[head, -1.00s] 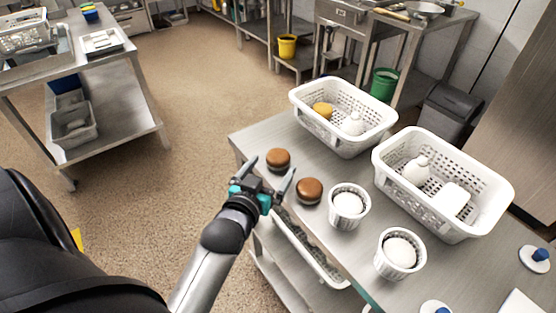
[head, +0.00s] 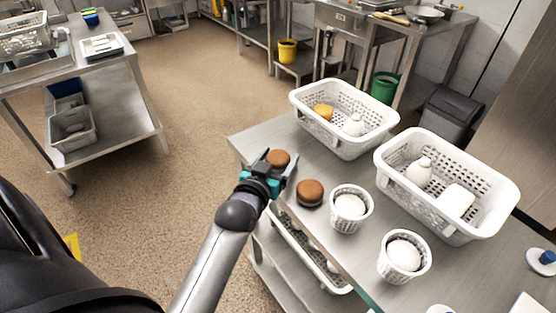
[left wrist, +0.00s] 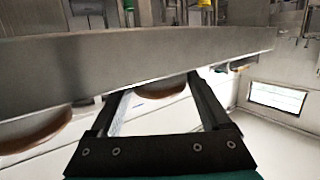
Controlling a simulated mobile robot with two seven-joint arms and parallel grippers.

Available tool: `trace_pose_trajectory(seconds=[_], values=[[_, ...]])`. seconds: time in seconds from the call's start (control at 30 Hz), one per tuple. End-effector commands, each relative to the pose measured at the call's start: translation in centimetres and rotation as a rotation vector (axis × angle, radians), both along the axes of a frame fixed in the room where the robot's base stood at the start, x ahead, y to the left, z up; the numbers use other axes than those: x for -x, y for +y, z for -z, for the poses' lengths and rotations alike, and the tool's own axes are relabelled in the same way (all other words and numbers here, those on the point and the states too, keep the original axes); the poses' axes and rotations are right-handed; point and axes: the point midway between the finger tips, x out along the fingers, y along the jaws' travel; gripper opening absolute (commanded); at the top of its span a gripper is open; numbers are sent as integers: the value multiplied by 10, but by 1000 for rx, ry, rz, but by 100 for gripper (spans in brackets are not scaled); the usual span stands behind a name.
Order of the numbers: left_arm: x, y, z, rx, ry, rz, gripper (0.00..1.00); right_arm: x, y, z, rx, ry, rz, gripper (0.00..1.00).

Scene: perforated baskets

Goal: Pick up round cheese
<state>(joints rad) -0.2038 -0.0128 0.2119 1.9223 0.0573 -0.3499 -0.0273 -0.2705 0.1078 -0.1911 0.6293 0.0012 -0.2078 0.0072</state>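Two round brown pieces with darker undersides lie on the steel table; I take them for round cheeses, though their kind is not certain. The far one (head: 279,158) is at the table's left end, and the near one (head: 309,193) lies to its right. My left gripper (head: 280,155) is open at the far piece, its fingers on either side of it and partly covering it. In the left wrist view, that piece (left wrist: 162,88) shows between the two fingers, partly hidden by the table edge. The other piece (left wrist: 35,130) is at the left. My right gripper is not in view.
Two small white perforated cups (head: 351,222) (head: 389,276) hold white round things. Two larger white baskets, one at the back (head: 345,143) and one at the right (head: 455,232), hold several items. The steel table's left edge (head: 240,152) lies close to my gripper.

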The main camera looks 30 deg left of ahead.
Motion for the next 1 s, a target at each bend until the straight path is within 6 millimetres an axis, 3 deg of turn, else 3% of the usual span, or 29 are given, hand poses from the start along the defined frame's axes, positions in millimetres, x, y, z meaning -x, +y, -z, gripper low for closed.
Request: trace_pose_trajectory(seconds=[0.07,0.57,0.83,1.0], values=[[0,0,0,0,0,0,71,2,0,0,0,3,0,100],[0,0,0,0,0,0,14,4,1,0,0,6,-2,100],[0,0,-2,0,-2,0,14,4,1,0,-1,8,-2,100],[0,0,-14,-1,-4,0,14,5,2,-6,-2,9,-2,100]])
